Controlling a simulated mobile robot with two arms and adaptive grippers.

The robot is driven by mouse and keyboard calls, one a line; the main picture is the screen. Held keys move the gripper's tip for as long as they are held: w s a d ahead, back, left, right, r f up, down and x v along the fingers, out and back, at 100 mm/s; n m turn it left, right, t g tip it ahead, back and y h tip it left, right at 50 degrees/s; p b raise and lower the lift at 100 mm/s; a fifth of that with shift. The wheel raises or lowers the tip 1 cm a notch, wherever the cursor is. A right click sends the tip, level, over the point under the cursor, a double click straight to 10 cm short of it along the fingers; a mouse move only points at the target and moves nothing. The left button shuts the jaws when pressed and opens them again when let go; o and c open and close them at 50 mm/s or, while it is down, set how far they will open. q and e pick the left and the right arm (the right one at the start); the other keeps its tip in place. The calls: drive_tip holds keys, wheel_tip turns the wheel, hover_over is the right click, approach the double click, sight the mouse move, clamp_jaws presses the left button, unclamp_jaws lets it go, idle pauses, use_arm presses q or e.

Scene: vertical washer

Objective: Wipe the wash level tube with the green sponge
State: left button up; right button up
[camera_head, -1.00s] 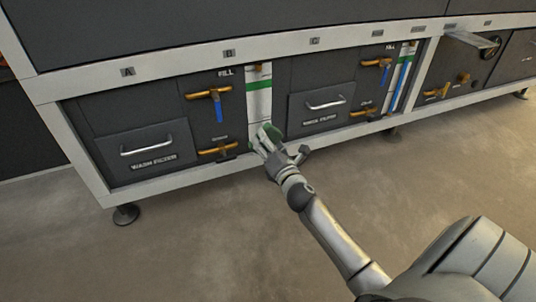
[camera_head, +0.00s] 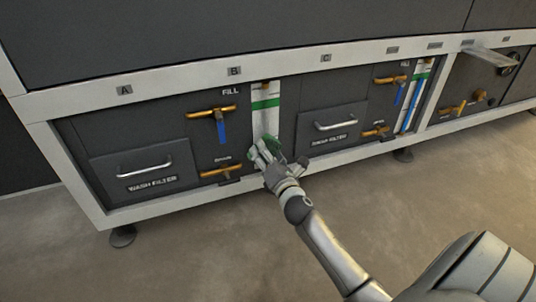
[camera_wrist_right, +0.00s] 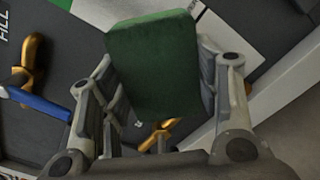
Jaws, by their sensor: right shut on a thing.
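The wash level tube's white gauge strip (camera_head: 264,119), with a green band near its top, stands upright on the dark front panel between the wash filter and the rinse filter. My right gripper (camera_head: 268,155) is at the lower part of the strip, shut on the green sponge (camera_head: 270,142). In the right wrist view the sponge (camera_wrist_right: 154,62) sits between both fingers of the gripper (camera_wrist_right: 157,75) and hides part of the white strip (camera_wrist_right: 110,12) behind it. I cannot tell whether the sponge touches the tube. My left gripper is not in view.
Left of the strip are an orange fill valve (camera_head: 211,112) with a blue lever, and an orange drain valve (camera_head: 220,171). The wash filter drawer (camera_head: 145,168) and rinse filter drawer (camera_head: 334,126) have protruding handles. A white frame rail (camera_head: 180,79) runs above. The floor in front is clear.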

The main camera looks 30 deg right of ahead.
sight(276, 151)
drive_tip(key=shift+x, duration=0.9)
idle(0.6)
drive_tip(key=shift+s+d+p, duration=0.2)
drive_tip(key=shift+s+d, duration=0.05)
drive_tip(key=shift+d, duration=0.7)
drive_tip(key=shift+s+d+p, duration=0.15)
drive_tip(key=shift+s+d, duration=0.1)
drive_tip(key=shift+d, duration=0.7)
drive_tip(key=shift+w, duration=0.15)
drive_tip(key=shift+a+r, duration=0.1)
drive_tip(key=shift+a, duration=0.3)
drive_tip(key=shift+w+a, duration=0.2)
drive_tip(key=shift+a, duration=0.6)
drive_tip(key=shift+w+a, duration=0.2)
drive_tip(key=shift+a, duration=0.65)
